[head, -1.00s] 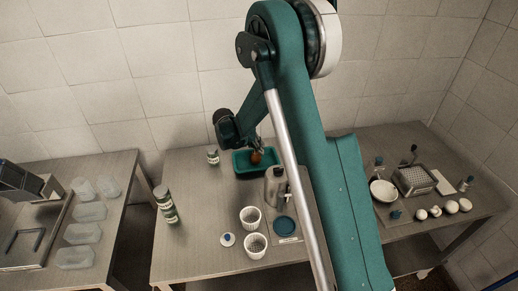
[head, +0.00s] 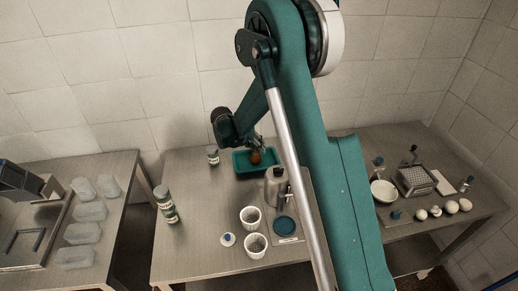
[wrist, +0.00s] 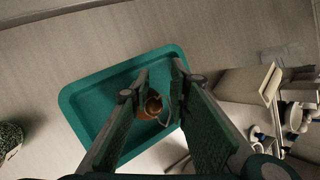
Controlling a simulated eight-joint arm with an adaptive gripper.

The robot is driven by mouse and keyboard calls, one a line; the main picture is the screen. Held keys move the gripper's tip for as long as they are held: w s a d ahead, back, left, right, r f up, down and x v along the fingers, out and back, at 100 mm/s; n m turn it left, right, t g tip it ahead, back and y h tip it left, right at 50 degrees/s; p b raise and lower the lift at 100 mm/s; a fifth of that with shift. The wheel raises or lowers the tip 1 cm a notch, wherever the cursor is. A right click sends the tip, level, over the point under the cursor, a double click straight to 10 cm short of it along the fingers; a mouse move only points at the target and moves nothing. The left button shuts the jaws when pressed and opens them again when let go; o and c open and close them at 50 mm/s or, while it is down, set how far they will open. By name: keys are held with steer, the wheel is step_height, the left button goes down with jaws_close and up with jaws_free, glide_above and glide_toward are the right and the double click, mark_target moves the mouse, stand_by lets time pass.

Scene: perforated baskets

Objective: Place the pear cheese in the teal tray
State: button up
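The pear cheese (head: 255,157) is a small orange-brown, pear-shaped piece. It sits in the teal tray (head: 240,169) at the back of the middle table. In the wrist view the pear cheese (wrist: 152,107) shows between and beyond my fingers, against the floor of the teal tray (wrist: 85,98). A thin pale loop shows beside it. My gripper (wrist: 160,72) is open, with a clear gap between its two green-padded fingers. In the head view my gripper (head: 259,143) is just above the pear cheese; my arm hides part of the area to the right.
A metal canister (head: 275,187) stands in front of the tray. Two white perforated baskets (head: 251,218) stand near the front.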

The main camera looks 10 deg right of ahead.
steer(key=v, duration=1)
steer(key=shift+a+r, duration=0.25)
steer(key=shift+s, duration=0.1)
stand_by(0.3)
steer(key=s+d+r+m+y, duration=0.1)
steer(key=s+d+r+m, duration=0.2)
steer(key=s+r+m, duration=0.3)
steer(key=s+d+r+m+t+y, duration=0.1)
steer(key=s+d+r+m, duration=0.3)
steer(key=s, duration=0.3)
steer(key=s+d+r+m+y, duration=0.1)
steer(key=s+d+r+m, duration=0.1)
steer(key=s+r+m, duration=0.4)
steer(key=s+d+m+t+y, duration=0.1)
steer(key=s+m, duration=0.7)
steer(key=s, duration=0.5)
steer(key=s+d+r+m+t+y, duration=0.1)
steer(key=s+m+t+y, duration=0.1)
steer(key=s+m, duration=0.6)
steer(key=shift+s+r, duration=0.35)
steer(key=shift+s, duration=2.05)
